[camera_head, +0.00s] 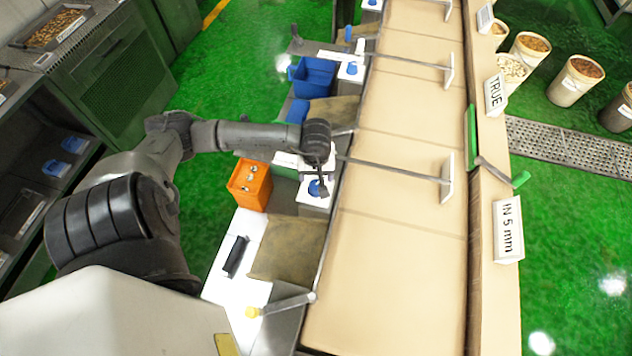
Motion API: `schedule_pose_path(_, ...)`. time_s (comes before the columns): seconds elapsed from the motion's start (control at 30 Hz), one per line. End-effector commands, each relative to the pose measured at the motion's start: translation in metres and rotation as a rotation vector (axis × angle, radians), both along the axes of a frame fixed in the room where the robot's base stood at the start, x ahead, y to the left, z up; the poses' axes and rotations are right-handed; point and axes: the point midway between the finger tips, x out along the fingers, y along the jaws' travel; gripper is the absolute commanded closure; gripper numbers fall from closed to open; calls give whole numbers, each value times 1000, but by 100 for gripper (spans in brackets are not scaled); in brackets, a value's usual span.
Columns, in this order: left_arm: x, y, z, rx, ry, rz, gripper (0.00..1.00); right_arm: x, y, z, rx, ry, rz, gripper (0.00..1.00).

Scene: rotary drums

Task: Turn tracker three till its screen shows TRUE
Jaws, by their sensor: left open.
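My left gripper (319,182) points down at a blue knob (315,190) on a small white box beside the beige belt. The gripper is open and partly covers the knob; I cannot tell whether its fingers touch it. A screen (508,228) on the right side of the belt reads "IN 5 mm". A farther screen (494,93) reads "TRUE". I see no number marking tracker three. Another blue knob (352,68) sits on a white box farther up the row. My right gripper is not in view.
An orange bin (250,185) stands left of the near white box, and blue bins (312,77) stand farther up. A thin rod with a white paddle (447,180) reaches over the beige belt (390,270). Buckets (574,80) stand at the upper right.

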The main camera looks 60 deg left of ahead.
Motion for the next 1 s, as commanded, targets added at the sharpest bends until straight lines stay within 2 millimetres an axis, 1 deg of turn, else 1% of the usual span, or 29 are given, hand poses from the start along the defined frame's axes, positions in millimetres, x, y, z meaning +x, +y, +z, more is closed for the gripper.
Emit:
schedule_pose_path(0.1, -1, -1, -20, -3, 4, 3, 29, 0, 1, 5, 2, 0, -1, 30)
schedule_pose_path(0.2, -1, -1, -34, -2, 3, 2, 29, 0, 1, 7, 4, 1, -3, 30)
schedule_pose_path(0.4, 0, 0, -53, -2, 1, 1, 29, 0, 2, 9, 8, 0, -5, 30)
schedule_pose_path(0.6, 0, 0, -60, 1, 0, 1, 29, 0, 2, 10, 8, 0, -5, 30)
schedule_pose_path(0.87, 0, 0, -60, 1, 0, 0, 29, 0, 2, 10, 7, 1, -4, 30)
schedule_pose_path(1.0, 0, 0, -60, 1, 0, 0, 42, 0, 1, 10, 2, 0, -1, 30)
